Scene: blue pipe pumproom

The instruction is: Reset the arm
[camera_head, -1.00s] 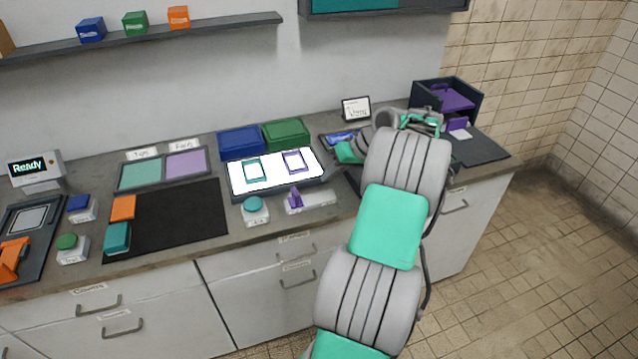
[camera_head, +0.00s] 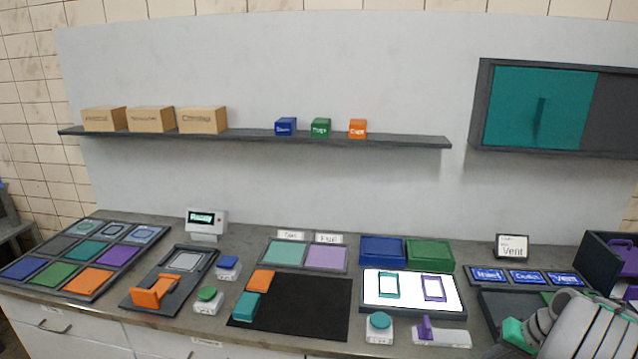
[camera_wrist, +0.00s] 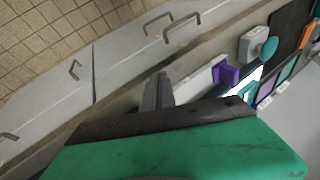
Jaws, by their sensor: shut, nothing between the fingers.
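My arm shows at the lower right edge of the head view, over the right end of the counter, with a teal part at its end. In the wrist view my gripper (camera_wrist: 158,88) shows as narrow grey fingers, shut and empty, beyond a dark bar and a green body. The fingers are above the counter's front edge, apart from the purple lever (camera_wrist: 226,74). The fingertips cannot be made out in the head view.
The purple lever (camera_head: 426,329) and teal button (camera_head: 380,321) stand at the counter front, left of my arm. A lit screen panel (camera_head: 414,309), blue bin (camera_head: 383,250) and green bin (camera_head: 430,254) lie behind. A teal-door cabinet (camera_head: 535,107) hangs above.

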